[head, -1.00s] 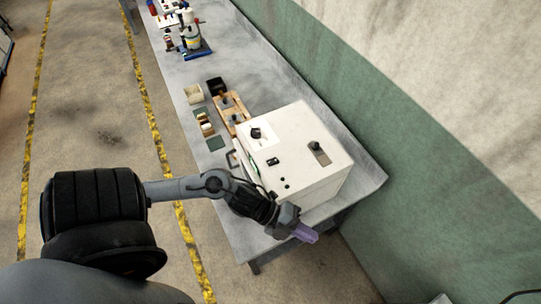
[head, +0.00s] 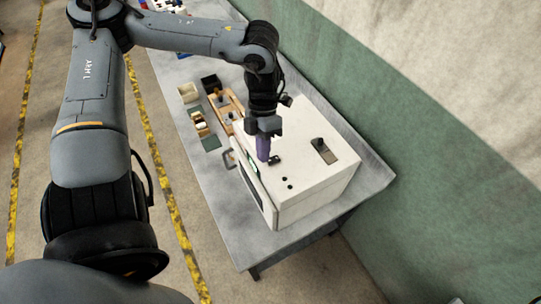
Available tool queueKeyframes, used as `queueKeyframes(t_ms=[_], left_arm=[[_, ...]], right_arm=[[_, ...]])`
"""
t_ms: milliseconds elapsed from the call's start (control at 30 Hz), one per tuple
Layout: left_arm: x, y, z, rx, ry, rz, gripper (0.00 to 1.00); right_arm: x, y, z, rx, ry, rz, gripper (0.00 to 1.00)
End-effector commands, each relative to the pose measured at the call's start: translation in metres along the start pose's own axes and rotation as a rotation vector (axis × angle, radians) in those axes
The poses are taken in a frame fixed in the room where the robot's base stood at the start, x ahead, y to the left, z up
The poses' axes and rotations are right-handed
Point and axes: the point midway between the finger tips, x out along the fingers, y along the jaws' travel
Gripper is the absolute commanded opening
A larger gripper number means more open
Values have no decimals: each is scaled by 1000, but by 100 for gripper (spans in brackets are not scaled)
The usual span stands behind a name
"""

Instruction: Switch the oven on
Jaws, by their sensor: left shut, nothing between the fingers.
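The oven is a white box (head: 308,187) standing near the close end of the grey table, with its door and handle (head: 230,160) on the left side. On its top are a small black switch (head: 275,160), two small dark buttons (head: 287,183) and a black knob on a brown plate (head: 325,151). My left gripper (head: 263,159) is shut and empty, its purple fingers pointing down just left of the switch. I cannot tell whether the fingertips touch the oven top. My left arm hides the back left part of the oven top. My right gripper is not in view.
A green and beige wall (head: 410,130) runs along the right.

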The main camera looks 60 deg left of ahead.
Motion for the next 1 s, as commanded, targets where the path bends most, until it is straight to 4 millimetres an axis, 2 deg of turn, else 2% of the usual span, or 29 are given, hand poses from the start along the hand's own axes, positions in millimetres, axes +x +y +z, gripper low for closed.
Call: queueKeyframes(t_ms=[33, 200, 400, 600, 1000], left_arm=[[-11, 4, 7, 8, -17, 67, 0], [-46, 2, 22, 38, -72, 224, 0], [-68, -5, 30, 71, -110, 340, 0], [-76, -7, 33, 82, -126, 388, 0], [-76, -8, 33, 82, -130, 385, 0]], right_arm=[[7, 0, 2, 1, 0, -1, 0], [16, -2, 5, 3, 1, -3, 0], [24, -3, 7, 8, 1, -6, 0], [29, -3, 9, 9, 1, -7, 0], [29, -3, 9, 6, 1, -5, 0]])
